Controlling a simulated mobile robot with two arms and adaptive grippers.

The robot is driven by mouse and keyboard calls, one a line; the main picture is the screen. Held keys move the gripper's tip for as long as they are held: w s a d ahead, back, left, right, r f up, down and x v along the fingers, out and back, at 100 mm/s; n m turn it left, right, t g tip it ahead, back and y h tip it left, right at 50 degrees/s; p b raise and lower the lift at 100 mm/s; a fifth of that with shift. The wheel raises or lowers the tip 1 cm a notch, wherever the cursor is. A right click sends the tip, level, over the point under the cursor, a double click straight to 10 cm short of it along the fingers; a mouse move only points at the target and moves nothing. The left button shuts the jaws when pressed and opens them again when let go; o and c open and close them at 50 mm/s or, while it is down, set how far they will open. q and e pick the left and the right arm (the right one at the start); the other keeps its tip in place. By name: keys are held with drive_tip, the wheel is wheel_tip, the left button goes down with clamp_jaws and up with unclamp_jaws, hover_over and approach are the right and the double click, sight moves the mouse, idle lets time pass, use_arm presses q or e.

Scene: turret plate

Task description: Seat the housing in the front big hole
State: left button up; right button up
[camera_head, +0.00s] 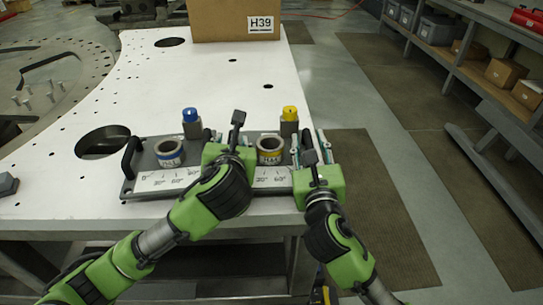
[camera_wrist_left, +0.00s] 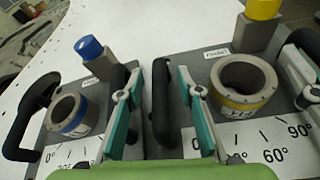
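Two grey plates with black handles lie side by side on the white table. The left plate carries a blue-banded ring (camera_head: 170,153) and a blue-capped block (camera_head: 191,122). The right plate carries a yellow-banded ring (camera_head: 270,149) and a yellow-capped block (camera_head: 289,121). Which part is the housing, I cannot tell. The near big hole (camera_head: 103,142) in the table is empty. My left gripper (camera_wrist_left: 160,85) is open, its fingers either side of the right plate's left handle (camera_wrist_left: 161,112). My right gripper (camera_head: 310,142) has its fingers apart at that plate's right end; its handle is mostly hidden.
A second big hole (camera_head: 170,42) is farther back. A cardboard box (camera_head: 236,20) stands at the far edge. Bolts (camera_head: 28,101) stand on the round plate at left. A grey block (camera_head: 8,184) lies at the left edge. The table's middle is clear. Shelves (camera_head: 490,75) stand at right.

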use_arm(q)
clamp_jaws()
use_arm(e)
clamp_jaws()
